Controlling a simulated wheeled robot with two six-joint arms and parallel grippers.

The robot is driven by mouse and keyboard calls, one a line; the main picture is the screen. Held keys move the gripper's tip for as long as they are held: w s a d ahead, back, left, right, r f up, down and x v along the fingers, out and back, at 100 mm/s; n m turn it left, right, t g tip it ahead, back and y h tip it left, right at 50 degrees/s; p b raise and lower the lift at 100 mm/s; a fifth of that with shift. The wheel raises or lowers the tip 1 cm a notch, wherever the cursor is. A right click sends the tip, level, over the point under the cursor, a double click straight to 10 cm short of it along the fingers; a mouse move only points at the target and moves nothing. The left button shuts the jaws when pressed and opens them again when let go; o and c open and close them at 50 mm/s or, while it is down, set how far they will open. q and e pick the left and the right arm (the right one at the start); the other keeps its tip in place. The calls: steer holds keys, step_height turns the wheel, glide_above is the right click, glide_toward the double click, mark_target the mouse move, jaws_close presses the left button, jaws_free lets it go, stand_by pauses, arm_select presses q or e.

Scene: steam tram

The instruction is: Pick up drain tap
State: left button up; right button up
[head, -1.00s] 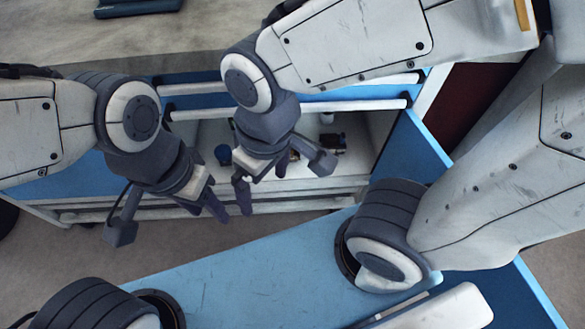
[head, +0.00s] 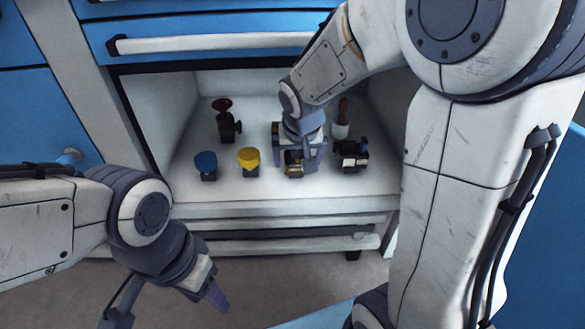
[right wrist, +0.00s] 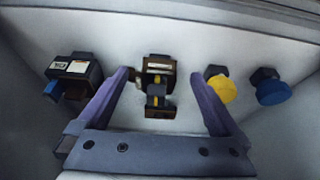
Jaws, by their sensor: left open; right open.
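A small dark brown fitting with yellow-brass parts (head: 294,170), which looks like a tap, stands on the white cabinet floor. My right gripper (head: 298,165) is open above it and partly hides it in the head view. In the right wrist view the fitting (right wrist: 158,88) lies between the two spread fingers, with a gap on each side. No label tells for certain that it is the drain tap. My left gripper (head: 168,304) is open and empty, low in front of the cabinet at the left.
A yellow-topped knob (head: 249,159), a blue-topped knob (head: 206,163) and a red-topped valve (head: 227,122) stand to the left. A dark block with a white label (head: 352,155) is close on the right. A red-and-white object (head: 341,122) is behind. The cabinet walls and the drawer above bound the space.

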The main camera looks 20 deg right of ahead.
mark_target(297, 166)
steer(key=shift+w+d+f, duration=0.1)
steer(key=shift+w+f, duration=0.05)
steer(key=shift+w, duration=0.2)
steer(key=b+x, duration=0.5)
steer(key=x, duration=0.2)
steer(key=shift+b, duration=0.4)
jaws_close()
steer(key=shift+w, duration=0.1)
